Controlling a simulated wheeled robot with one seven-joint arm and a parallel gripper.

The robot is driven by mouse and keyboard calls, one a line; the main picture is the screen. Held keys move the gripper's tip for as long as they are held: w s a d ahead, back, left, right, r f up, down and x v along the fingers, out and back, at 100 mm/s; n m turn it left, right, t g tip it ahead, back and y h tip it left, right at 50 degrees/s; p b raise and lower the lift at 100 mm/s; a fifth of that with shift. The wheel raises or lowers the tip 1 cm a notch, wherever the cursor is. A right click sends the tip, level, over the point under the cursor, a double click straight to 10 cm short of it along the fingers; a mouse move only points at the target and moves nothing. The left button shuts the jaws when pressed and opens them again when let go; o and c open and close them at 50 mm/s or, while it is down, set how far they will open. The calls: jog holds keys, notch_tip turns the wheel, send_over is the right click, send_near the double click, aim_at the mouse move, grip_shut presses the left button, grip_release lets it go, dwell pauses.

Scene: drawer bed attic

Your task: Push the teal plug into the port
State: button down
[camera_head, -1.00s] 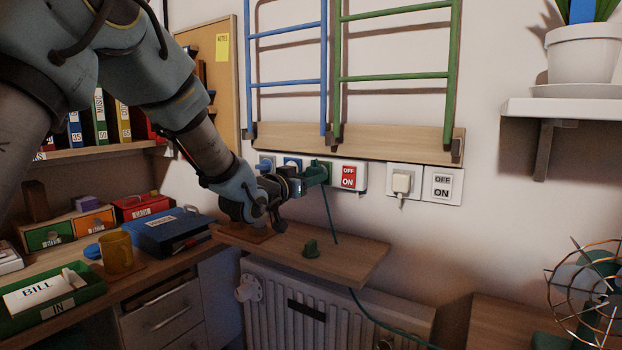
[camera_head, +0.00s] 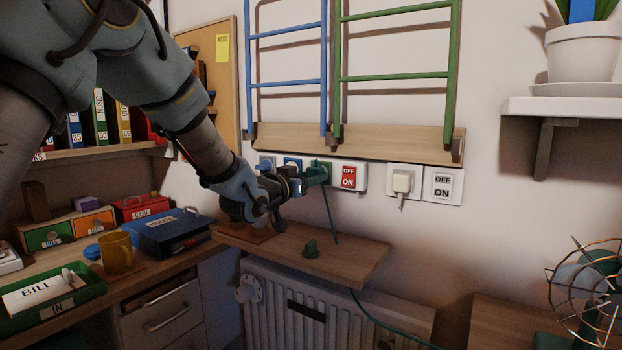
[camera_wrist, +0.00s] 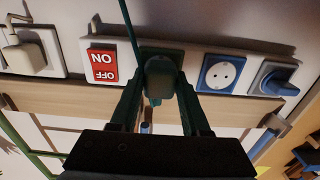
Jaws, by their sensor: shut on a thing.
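The teal plug (camera_wrist: 160,78) is between the fingers of my gripper (camera_wrist: 158,95), which is shut on it. In the wrist view the plug is right in front of the green port (camera_wrist: 150,50) and covers most of it. I cannot tell whether its pins are inside. In the head view the plug (camera_head: 317,175) is near the wall strip, and the green port (camera_head: 327,166) shows just behind it. A teal cord (camera_head: 329,215) hangs from the plug past the shelf. My gripper (camera_head: 303,182) reaches it from the left.
A red OFF/ON switch (camera_head: 348,177) is right of the port, a blue socket (camera_wrist: 221,74) on the other side. A white plug (camera_head: 401,182) sits in another socket.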

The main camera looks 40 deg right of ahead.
jog(key=shift+w+d, duration=0.1)
jog(key=shift+d, duration=0.3)
jog(key=shift+c, duration=1.5)
grip_release()
jog(key=shift+a, duration=0.1)
jog(key=b+v, duration=0.1)
jog(key=v, duration=0.9)
jog(key=shift+a, duration=0.25)
